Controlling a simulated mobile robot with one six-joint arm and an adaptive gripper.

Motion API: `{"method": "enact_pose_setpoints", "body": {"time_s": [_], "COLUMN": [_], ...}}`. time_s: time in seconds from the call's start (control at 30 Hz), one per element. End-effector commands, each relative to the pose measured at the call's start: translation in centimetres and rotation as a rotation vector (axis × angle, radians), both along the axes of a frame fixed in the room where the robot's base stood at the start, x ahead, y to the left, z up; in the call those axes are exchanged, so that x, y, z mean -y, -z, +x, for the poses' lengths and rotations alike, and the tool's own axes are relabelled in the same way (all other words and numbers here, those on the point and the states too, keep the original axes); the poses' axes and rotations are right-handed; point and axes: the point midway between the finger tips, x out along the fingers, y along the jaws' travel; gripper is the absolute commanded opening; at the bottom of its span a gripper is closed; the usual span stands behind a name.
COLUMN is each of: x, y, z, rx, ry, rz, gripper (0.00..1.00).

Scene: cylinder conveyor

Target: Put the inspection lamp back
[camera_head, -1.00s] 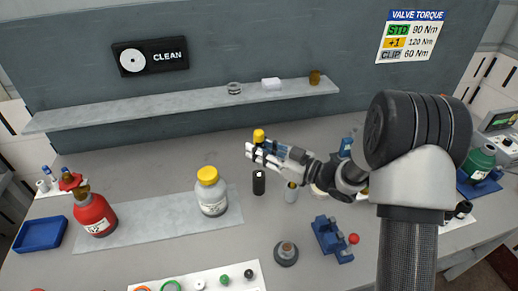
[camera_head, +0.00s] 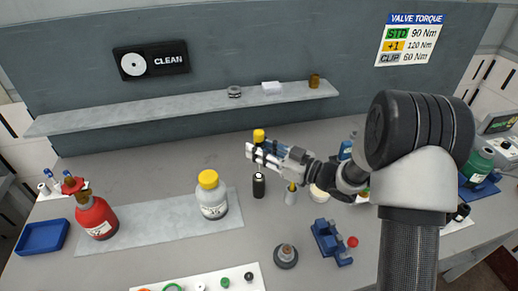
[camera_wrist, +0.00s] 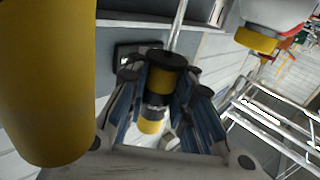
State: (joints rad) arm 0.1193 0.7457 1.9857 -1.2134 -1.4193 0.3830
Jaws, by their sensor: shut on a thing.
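My gripper (camera_head: 256,152) is shut on a yellow-and-black cylinder, which looks like the inspection lamp (camera_head: 259,136). The lamp's yellow end stands up above the fingers, over the middle of the bench. In the wrist view the lamp (camera_wrist: 158,88) sits between the blue-padded fingers, with black and yellow bands. A black cylinder with a pale top (camera_head: 259,187) stands on the bench below the gripper; I cannot tell whether they touch. A large yellow cylinder (camera_wrist: 45,80) fills the left of the wrist view, close to the camera.
A white bottle with a yellow cap (camera_head: 212,200) stands left of the gripper, and a red bottle (camera_head: 95,218) farther left. A grey cup (camera_head: 290,197) stands just right of the black cylinder. A blue fixture (camera_head: 329,241) lies nearer the front. A shelf (camera_head: 190,104) runs along the back wall.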

Motion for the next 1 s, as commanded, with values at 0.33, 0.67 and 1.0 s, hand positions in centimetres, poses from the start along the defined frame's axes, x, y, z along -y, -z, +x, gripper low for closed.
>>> {"method": "enact_pose_setpoints", "body": {"time_s": [0.33,0.67,1.0], "x": [0.0,0.0,0.0], "y": [0.8,1.6,1.6], "z": [0.0,0.0,0.0], "rx": [0.0,0.001,-0.001], "ry": [0.0,0.0,0.0], "rz": [0.001,0.0,0.0], "gripper": [0.0,0.0,0.45]}}
